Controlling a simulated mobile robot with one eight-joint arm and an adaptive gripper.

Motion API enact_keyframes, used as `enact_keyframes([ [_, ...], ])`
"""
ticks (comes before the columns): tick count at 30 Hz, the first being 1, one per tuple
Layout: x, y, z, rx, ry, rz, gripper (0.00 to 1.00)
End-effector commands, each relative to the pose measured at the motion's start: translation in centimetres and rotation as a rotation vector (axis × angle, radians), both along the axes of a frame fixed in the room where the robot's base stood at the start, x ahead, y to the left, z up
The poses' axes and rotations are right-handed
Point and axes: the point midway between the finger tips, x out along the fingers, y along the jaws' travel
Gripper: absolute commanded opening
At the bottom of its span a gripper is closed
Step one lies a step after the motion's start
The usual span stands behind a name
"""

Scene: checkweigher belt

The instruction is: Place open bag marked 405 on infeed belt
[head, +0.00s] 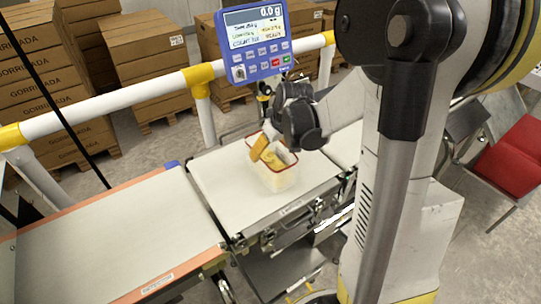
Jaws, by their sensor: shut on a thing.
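The open bag (284,181) is whitish with a red rim and yellow-brown pieces showing at its open top. It is upright over the middle belt section (222,172); I cannot tell whether its base touches the belt. No 405 marking can be read. My gripper (298,128) is dark and comes down at the bag's upper right side, shut on the bag; its fingertips are mostly hidden. A longer belt (95,240) with orange edges lies to the left.
A blue scale display (256,45) reads 0.0 g behind the bag. A white and yellow rail (120,102) runs behind the belts. Stacked cartons (145,45) stand beyond it. A red chair (519,158) is at right. The left belt is bare.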

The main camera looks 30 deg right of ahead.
Motion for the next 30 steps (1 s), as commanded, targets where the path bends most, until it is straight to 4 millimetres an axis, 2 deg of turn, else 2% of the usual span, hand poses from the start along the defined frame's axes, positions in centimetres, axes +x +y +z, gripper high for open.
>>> enact_keyframes([
  [1,0.0,0.0,-1.2,0.0,0.0,0.0,0.44],
  [3,0.0,0.0,-1.6,0.0,0.0,0.0,0.44],
  [13,0.0,0.0,-1.8,0.0,0.0,0.0,0.44],
  [14,0.0,0.0,-1.9,0.0,0.0,0.0,0.88],
  [15,0.0,0.0,-1.8,0.0,0.0,0.0,1.0],
  [24,0.0,0.0,-1.5,0.0,0.0,0.0,1.0],
  [26,-0.1,0.0,-0.9,0.0,0.0,0.0,1.0],
  [30,-1.1,-0.1,1.5,0.0,0.0,-0.001,1.0],
])
